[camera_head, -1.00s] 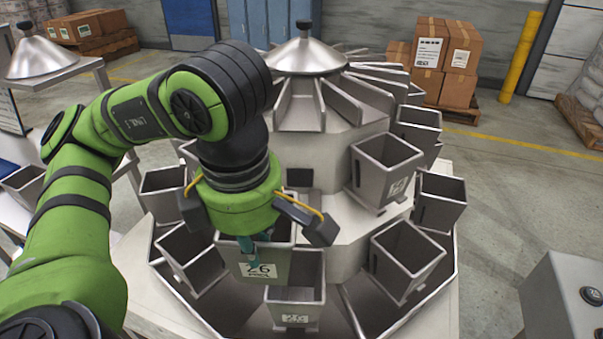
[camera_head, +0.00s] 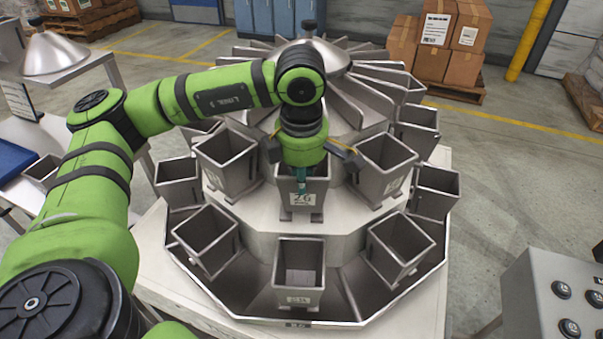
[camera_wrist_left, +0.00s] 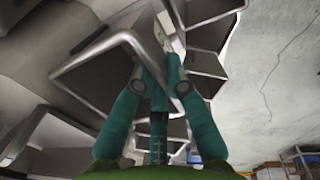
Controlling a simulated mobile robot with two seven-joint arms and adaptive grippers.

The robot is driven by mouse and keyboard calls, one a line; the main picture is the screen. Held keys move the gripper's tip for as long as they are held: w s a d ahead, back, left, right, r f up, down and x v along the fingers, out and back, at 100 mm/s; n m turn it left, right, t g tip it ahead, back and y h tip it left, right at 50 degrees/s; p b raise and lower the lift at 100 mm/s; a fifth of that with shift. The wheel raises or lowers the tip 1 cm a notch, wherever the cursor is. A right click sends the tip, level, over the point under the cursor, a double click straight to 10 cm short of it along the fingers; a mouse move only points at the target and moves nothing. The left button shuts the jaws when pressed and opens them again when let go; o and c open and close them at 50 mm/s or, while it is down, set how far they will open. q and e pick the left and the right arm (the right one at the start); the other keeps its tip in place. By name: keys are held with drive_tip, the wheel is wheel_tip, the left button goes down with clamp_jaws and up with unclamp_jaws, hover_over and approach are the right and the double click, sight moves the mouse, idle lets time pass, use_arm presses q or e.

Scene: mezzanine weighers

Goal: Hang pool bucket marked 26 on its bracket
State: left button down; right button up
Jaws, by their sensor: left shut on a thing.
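The pool bucket marked 26 (camera_head: 316,195) is a grey metal hopper with a white label on its front. It is upright at the front of the weigher's upper ring, between two other buckets. My left gripper (camera_head: 302,184) is above it, its teal fingers shut on the bucket's front wall. The fingers also show in the left wrist view (camera_wrist_left: 165,75), closed near a pale label. The bracket behind the bucket is hidden, so I cannot tell whether the bucket is seated on it. My right gripper is not in view.
Upper-ring buckets flank it closely at left (camera_head: 224,162) and right (camera_head: 384,168). A lower-ring bucket (camera_head: 299,288) stands below and in front. Sloping chutes (camera_head: 355,97) rise behind. A control box with buttons (camera_head: 540,285) is at the lower right.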

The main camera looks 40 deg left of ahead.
use_arm(q)
drive_tip(key=shift+f, duration=0.3)
drive_tip(key=shift+s, duration=0.15)
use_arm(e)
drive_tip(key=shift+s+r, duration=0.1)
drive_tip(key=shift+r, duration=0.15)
use_arm(q)
drive_tip(key=shift+f+b, duration=0.3)
drive_tip(key=shift+b, duration=0.1)
drive_tip(key=c, duration=1.3)
unclamp_jaws()
drive_tip(key=shift+o, duration=0.2)
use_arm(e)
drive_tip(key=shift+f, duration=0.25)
use_arm(q)
drive_tip(key=shift+s+r, duration=0.1)
